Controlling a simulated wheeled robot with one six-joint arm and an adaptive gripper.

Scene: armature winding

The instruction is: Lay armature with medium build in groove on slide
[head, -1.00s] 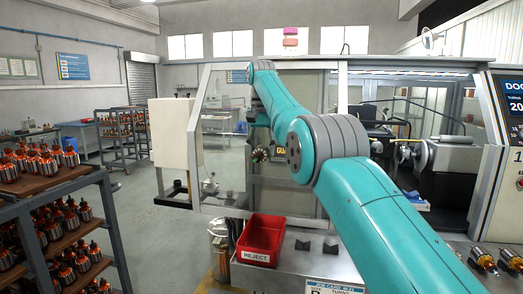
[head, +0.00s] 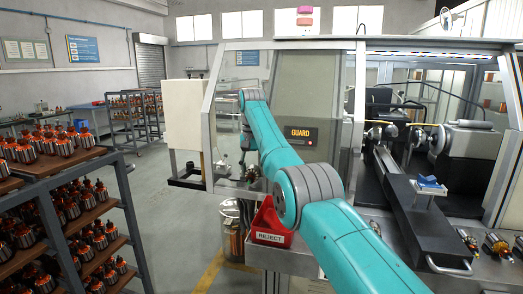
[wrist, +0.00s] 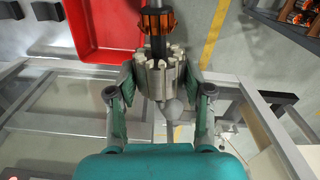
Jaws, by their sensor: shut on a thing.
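My gripper (wrist: 161,82) is shut on an armature in the wrist view. The armature has a pale slotted core (wrist: 161,72), an orange winding (wrist: 158,20) and a dark shaft. Its far end runs out of the picture, and its rounded near end shows between my fingers. In the head view my gripper is small and partly hidden near the guard glass. A long dark slide (head: 412,212) with a front handle projects from the machine at right, apart from my gripper. I cannot make out its groove clearly.
The red reject bin (head: 268,221) stands on the bench; it also shows in the wrist view (wrist: 88,30). Several armatures (head: 495,244) lie on the bench at right. A rack of armatures (head: 75,195) stands at left. The guard panel (head: 305,125) is close to my arm.

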